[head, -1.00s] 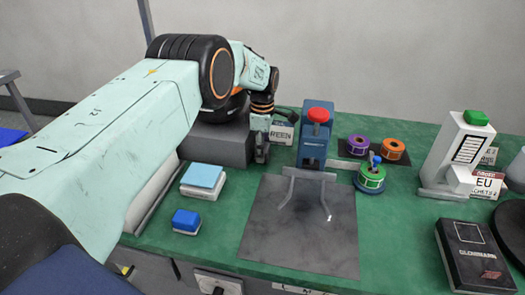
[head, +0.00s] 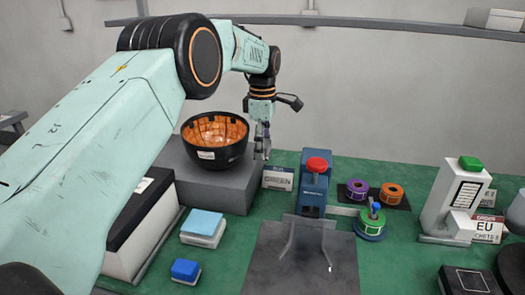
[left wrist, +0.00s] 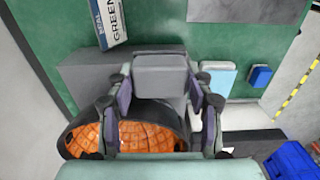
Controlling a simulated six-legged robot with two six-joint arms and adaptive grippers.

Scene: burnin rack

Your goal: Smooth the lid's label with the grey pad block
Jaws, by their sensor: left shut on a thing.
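My left gripper (head: 263,152) is shut on a grey block (left wrist: 163,75), which fills the gap between the fingertips in the left wrist view. It hangs above the bench's back edge, beside a black bowl-like shell (head: 222,159) with an orange lining. The shell sits open side up on a grey plinth (head: 228,187) and has a small white label on its outer wall. A white box (head: 137,238) at the left has a black top (head: 140,208) with a pale label (head: 143,185). I cannot tell which is the lid meant. My right gripper is not in view.
A blue press (head: 313,192) with a red knob stands behind a dark plate (head: 270,268). Tape rolls (head: 392,193) and a white stand (head: 447,200) are right. Blue-topped (head: 205,223) and small blue (head: 186,269) blocks lie front left.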

